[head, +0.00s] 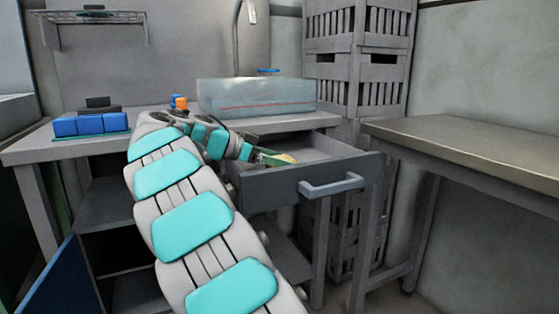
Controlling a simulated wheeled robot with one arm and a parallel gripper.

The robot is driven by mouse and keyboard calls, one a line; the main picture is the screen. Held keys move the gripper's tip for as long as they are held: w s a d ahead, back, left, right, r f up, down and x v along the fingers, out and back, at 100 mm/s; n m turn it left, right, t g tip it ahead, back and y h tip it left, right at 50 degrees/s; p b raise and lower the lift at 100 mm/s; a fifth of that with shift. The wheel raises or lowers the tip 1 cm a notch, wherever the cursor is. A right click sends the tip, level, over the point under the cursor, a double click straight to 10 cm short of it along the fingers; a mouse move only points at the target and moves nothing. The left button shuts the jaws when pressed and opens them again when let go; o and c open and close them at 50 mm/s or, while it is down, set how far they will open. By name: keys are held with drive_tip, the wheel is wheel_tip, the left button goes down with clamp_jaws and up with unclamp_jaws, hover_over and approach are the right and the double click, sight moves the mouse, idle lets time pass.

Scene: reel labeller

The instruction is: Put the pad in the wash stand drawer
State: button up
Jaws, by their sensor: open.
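The wash stand drawer (300,188) is pulled open under the wash stand top (325,121), its handle (331,185) facing the front right. A small green and yellow pad (280,159) shows inside the drawer opening, towards its left. My gripper (258,155) is over the left part of the drawer, right beside the pad. Its jaws are open, though they look small and partly hidden here. I cannot tell whether a finger touches the pad or whether the pad lies flat on the drawer floor.
A clear basin (257,97) stands on the wash stand behind the drawer. Stacked grey crates (357,75) stand behind. A bare table (475,144) is at the right.

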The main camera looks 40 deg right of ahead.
drive_tip(key=shift+r, duration=0.1)
drive_tip(key=shift+a+r, duration=0.15)
drive_tip(key=shift+a, duration=0.05)
drive_tip(key=p+v, duration=0.1)
drive_tip(key=v, duration=1)
drive_tip(key=shift+w+a, duration=0.15)
drive_tip(key=shift+a, duration=0.15)
